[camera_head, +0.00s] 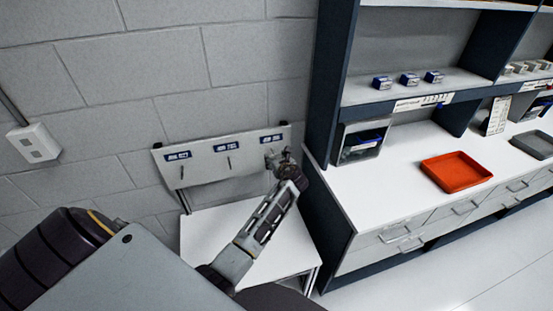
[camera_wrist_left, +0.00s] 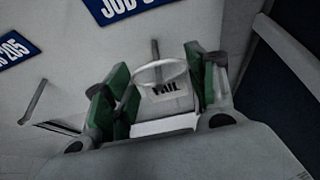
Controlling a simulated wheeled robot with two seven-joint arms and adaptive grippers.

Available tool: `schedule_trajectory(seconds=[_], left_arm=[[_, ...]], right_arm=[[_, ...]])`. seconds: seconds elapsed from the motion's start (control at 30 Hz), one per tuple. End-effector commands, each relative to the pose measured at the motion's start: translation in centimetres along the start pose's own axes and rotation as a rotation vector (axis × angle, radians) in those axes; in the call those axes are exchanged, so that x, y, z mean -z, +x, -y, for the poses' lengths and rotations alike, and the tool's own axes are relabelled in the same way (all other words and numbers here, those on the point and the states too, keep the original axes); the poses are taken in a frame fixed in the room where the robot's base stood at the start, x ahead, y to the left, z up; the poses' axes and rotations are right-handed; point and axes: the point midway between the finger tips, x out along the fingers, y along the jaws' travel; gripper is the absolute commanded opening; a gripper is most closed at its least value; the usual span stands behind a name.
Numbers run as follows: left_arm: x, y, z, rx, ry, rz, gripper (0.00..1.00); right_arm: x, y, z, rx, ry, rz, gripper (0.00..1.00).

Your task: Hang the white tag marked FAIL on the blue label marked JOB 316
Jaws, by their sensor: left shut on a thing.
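The white tag marked FAIL (camera_wrist_left: 165,91) is between the green pads of my left gripper (camera_wrist_left: 160,98), with its pale loop (camera_wrist_left: 160,68) above. My left gripper is shut on it. A thin peg (camera_wrist_left: 155,50) crosses the loop in the wrist view; I cannot tell whether the loop is around it or only in front. Above the peg is a blue label (camera_wrist_left: 122,8) reading "JOB 3", its rest cut off. In the head view my left gripper (camera_head: 279,157) is just below the rightmost blue label (camera_head: 272,139) and hides its peg and the tag.
The tilted grey board (camera_head: 205,170) carries two more blue labels, left (camera_head: 178,156) and middle (camera_head: 226,147), each with a peg below. A white table (camera_head: 215,225) stands under it. At right, a dark-framed shelf unit (camera_head: 333,90) and a counter with a red tray (camera_head: 456,172) flank my arm.

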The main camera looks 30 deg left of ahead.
Motion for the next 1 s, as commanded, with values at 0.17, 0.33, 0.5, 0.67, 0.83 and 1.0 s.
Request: schedule_trajectory(seconds=[0.17,0.33,0.5,0.67,0.83,1.0], left_arm=[[0.00,0.12,-0.02,0.000,0.000,0.000,0.49],[0.05,0.16,-0.02,0.000,0.000,0.000,0.49],[0.07,0.17,-0.03,0.000,0.000,0.000,0.49],[0.07,0.16,-0.03,0.000,0.000,0.000,0.49],[0.07,0.16,-0.03,0.000,0.000,0.000,0.49],[0.07,0.15,-0.02,0.000,0.000,0.000,0.78]], right_arm=[[0.03,-0.37,-0.01,0.000,0.000,0.000,0.87],[0.03,-0.39,-0.01,0.000,0.000,0.000,0.87],[0.04,-0.37,-0.01,0.000,0.000,0.000,0.87],[0.04,-0.37,-0.01,0.000,0.000,0.000,0.87],[0.03,-0.37,-0.01,0.000,0.000,0.000,0.87],[0.04,-0.37,-0.02,0.000,0.000,0.000,0.87]])
